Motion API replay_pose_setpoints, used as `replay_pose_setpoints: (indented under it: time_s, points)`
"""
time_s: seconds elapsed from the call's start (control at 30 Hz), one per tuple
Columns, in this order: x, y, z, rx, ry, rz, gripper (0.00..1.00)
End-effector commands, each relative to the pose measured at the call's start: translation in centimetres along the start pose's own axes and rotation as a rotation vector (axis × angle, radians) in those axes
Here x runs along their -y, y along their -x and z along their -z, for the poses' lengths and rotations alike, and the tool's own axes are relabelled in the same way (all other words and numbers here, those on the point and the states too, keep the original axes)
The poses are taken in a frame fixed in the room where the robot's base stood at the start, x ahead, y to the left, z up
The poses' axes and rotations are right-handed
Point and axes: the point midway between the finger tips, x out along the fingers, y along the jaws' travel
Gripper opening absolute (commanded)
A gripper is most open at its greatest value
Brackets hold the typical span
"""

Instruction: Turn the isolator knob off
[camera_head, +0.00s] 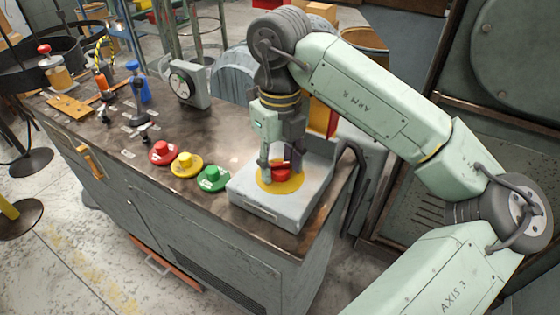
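The isolator knob (281,172) is a red knob over a yellow disc (268,187) on a light grey box (262,208) at the right end of the bench. My gripper (280,178) points down over the box, with its fingers at the knob. One finger shows at the knob's left side, and the other is partly hidden behind the knob. I cannot tell from this view whether the fingers touch the knob or how far apart they are.
Red (164,152), yellow (186,164) and green (212,178) buttons line the bench's front edge. The bench top (195,125) behind the buttons is clear.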

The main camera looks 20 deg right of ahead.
Motion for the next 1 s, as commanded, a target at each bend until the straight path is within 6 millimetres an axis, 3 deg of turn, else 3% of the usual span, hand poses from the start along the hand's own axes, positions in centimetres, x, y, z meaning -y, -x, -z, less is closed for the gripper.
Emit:
replay_pose_setpoints:
  time_s: [0.53, 1.0]
  points:
    - [0.02, 0.03, -0.01, 0.0, 0.0, 0.0, 0.04]
    - [0.03, -0.26, -0.06, 0.002, 0.117, 0.001, 0.04]
